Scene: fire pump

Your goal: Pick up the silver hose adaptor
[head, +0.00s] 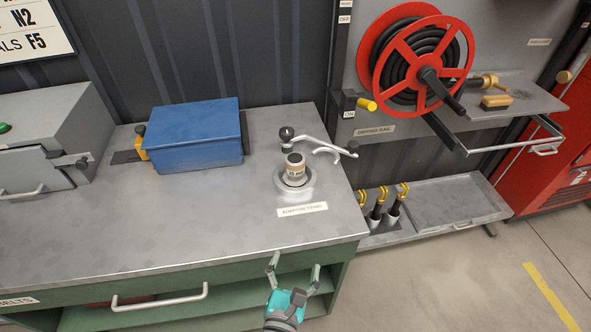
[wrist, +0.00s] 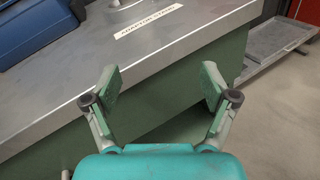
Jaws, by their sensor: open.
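The silver hose adaptor (head: 294,168) stands upright in a round holder (head: 296,181) near the right end of the metal bench top, behind a label reading "ADAPTOR STAND" (head: 302,209). It has a pale band with dark marks and a dark top. My gripper (head: 292,265) is open and empty in front of the bench's front edge, apart from the adaptor. In the wrist view my gripper's fingers (wrist: 160,88) are spread with nothing between them. The label shows beyond them, and only a piece of the round holder (wrist: 122,4) shows at the top edge; the adaptor is out of that view.
A silver lever arm with a dark knob (head: 318,144) lies right behind the adaptor. A blue box (head: 196,134) sits left on the bench (head: 170,221). A red hose reel (head: 420,62) and a low tray (head: 452,203) are to the right. The bench front left of the adaptor is clear.

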